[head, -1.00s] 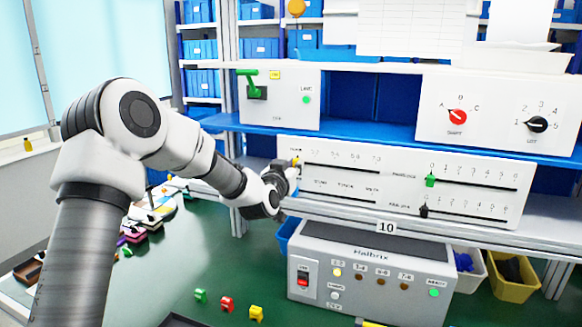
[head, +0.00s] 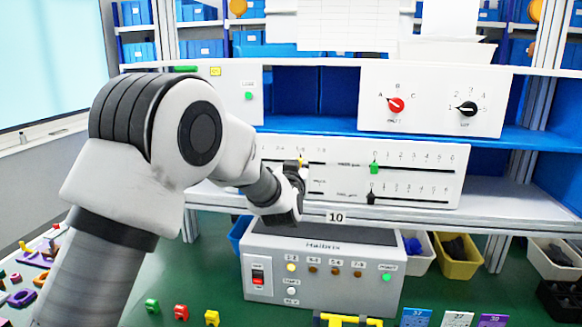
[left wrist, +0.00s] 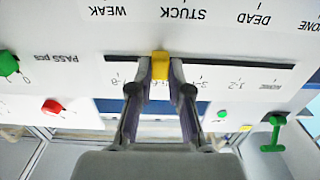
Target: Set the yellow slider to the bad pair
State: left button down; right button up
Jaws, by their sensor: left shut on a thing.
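The yellow slider (head: 300,160) sits on the upper left track of the white slider panel (head: 420,181), and its tip shows just above my gripper. My left gripper (head: 294,170) is shut on it. In the left wrist view, which is upside down, the fingers (left wrist: 160,88) hold the yellow slider (left wrist: 160,65) from both sides at about the 5-6 mark. The 7-8 mark is beside it on one side, 3-4 and 1-2 on the other. On the grey tester (head: 324,267), the 1-2 lamp (head: 291,267) is lit yellow; the other pair lamps look dark. My right gripper is not in view.
Green (head: 374,167) and black (head: 371,197) sliders sit at the left ends of the panel's right tracks. A red knob (head: 396,105) and a black knob (head: 467,108) are on the box above. Coloured pieces lie on the green table. The space before the panel is open.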

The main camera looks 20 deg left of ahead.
pick_arm(q)
jog(key=c, duration=1.1)
grip_release()
jog(key=shift+w, duration=0.1)
jog(key=v, duration=1.2)
jog(key=shift+a+f, duration=0.1)
jog(key=shift+f, duration=0.05)
